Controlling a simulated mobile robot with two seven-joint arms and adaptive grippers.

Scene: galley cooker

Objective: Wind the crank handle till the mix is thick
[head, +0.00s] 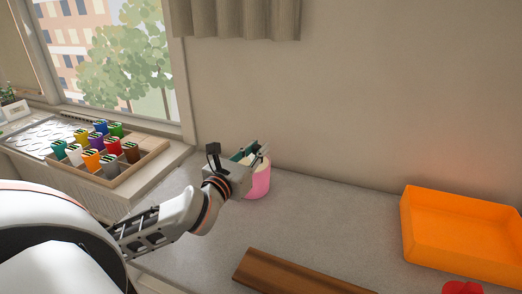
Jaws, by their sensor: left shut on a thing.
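A pink container (257,184) with a pale top stands on the grey counter, close to the wall. My left gripper (258,154) is over its top and covers its left side. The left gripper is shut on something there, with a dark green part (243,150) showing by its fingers. The crank handle cannot be made out apart from the gripper, and the mix inside is not clear to see. My right gripper is not in view.
An orange tray (408,236) stands at the right, with a red object (462,287) in front of it. A brown wooden piece (290,272) lies at the front of the counter. A wooden box (108,182) of several coloured containers stands by the window. The counter between is clear.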

